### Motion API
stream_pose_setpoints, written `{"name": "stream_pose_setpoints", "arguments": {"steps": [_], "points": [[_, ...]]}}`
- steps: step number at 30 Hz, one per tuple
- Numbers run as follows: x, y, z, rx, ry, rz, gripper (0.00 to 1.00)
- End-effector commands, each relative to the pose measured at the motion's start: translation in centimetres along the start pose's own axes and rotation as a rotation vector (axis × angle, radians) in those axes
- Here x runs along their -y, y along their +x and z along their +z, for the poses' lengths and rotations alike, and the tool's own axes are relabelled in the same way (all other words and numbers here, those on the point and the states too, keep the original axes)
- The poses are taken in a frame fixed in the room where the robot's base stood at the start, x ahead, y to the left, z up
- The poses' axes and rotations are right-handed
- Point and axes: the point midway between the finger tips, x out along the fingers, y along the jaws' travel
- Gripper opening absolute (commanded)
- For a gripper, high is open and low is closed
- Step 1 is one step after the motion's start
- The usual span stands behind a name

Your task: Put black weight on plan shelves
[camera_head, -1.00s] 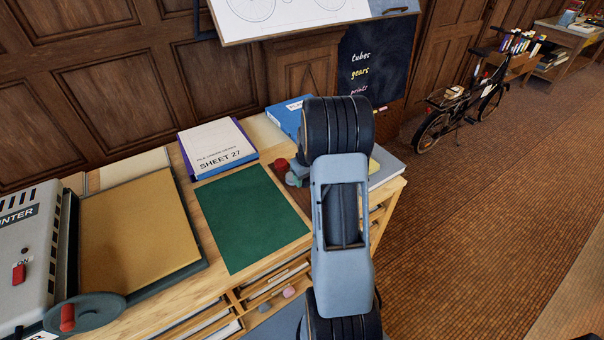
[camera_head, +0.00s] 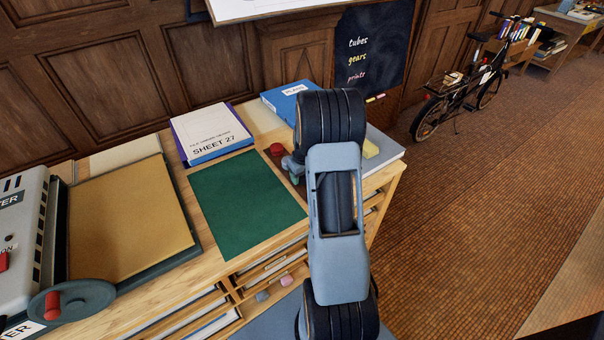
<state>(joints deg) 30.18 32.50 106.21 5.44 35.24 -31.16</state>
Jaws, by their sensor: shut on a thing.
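The plan shelves (camera_head: 230,287) are light wooden open compartments under the front edge of the desk. They hold flat sheets, and a pink lump (camera_head: 286,281) and a grey lump (camera_head: 262,295) show at their front. My arm rises in front of the right end of the desk and covers part of the top and the shelves. I cannot make out the black weight in this view.
A crank machine (camera_head: 25,245) stands at left. Open floor (camera_head: 470,230) lies right, with a bicycle (camera_head: 455,107) beyond.

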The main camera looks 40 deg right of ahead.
Motion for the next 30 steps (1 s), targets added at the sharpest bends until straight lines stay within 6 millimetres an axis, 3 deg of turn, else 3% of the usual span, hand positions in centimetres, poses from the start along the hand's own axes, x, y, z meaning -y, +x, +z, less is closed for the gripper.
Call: {"name": "stream_pose_setpoints", "arguments": {"steps": [21,22,30], "points": [[-0.02,0.54,0.01,-0.002,0.0,0.001,0.08],[-0.02,0.47,0.0,-0.002,0.0,0.001,0.56],[0.0,0.47,0.03,-0.001,0.0,0.0,0.81]]}}
